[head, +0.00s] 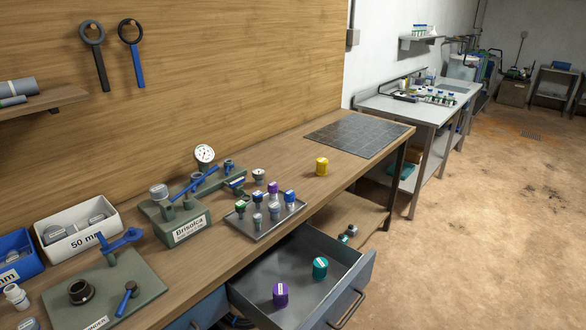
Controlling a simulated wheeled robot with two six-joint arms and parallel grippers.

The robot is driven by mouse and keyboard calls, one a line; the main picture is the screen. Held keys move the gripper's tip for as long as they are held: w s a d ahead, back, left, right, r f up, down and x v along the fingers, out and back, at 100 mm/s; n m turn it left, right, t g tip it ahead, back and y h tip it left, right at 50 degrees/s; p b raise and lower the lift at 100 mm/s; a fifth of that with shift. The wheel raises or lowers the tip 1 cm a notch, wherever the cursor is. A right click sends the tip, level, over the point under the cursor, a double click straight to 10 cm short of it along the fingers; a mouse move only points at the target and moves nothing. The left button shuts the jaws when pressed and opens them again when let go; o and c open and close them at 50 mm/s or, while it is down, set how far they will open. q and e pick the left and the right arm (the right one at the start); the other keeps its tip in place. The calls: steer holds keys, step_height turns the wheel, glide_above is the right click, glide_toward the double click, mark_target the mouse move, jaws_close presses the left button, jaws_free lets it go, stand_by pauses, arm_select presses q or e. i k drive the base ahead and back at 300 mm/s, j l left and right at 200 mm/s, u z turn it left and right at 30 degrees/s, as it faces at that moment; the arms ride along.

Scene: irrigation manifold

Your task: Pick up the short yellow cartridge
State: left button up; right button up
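The short yellow cartridge (321,167) stands upright on the wooden workbench, between the metal tray and the dark grid mat. It is a small yellow cylinder with a pale label on its side. Nothing touches it and the bench around it is clear. Neither of my grippers shows in the head view.
A metal tray (262,228) with several small capped parts lies left of the cartridge. An open drawer (263,301) below juts out and holds a purple cartridge (281,294) and a teal one (320,267). A green manifold block (184,230) and dark mat (357,138) share the bench.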

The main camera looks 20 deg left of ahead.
mark_target(321, 162)
steer(key=i+l+u, duration=0.3)
steer(key=l, duration=0.35)
steer(key=i+l+u, duration=0.15)
steer(key=l, duration=0.25)
steer(key=i+l+u, duration=0.15)
steer(key=l, duration=0.2)
steer(key=i+l+u, duration=0.15)
steer(key=l, duration=0.25)
